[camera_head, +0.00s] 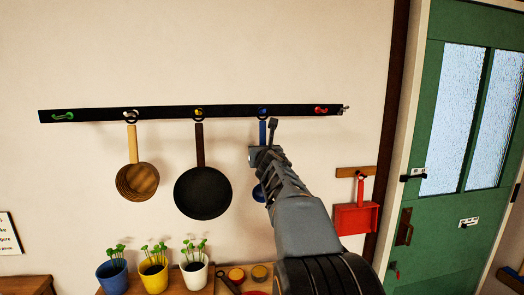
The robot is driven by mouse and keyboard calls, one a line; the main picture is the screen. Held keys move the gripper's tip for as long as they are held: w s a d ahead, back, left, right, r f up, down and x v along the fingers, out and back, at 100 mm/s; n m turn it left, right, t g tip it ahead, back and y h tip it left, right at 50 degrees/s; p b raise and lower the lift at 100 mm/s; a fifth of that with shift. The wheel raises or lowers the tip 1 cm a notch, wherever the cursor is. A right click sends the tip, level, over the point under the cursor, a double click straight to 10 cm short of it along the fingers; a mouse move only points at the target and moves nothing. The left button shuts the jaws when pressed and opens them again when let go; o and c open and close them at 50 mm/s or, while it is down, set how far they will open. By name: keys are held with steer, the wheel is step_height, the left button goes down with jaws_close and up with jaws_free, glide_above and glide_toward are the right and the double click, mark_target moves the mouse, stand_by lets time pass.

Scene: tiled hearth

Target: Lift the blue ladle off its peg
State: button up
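The blue ladle (262,133) hangs upright from the blue peg (263,110) on the black rail. The top of its handle shows above my gripper and part of its bowl (258,193) shows below. My arm and gripper hide the middle. My gripper (264,142) is raised in front of the ladle's handle, a little below the rail. From this angle I cannot tell whether its fingers are open or shut, or whether they touch the handle.
The black rail (160,115) also holds a wooden pan (137,181) and a black pan (202,193) to the left. A red dustpan (356,218) hangs at the right. Potted seedlings (153,275) stand below. A green door (455,240) is at the far right.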

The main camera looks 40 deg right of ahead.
steer(key=shift+w, duration=0.1)
jaws_close()
stand_by(0.6)
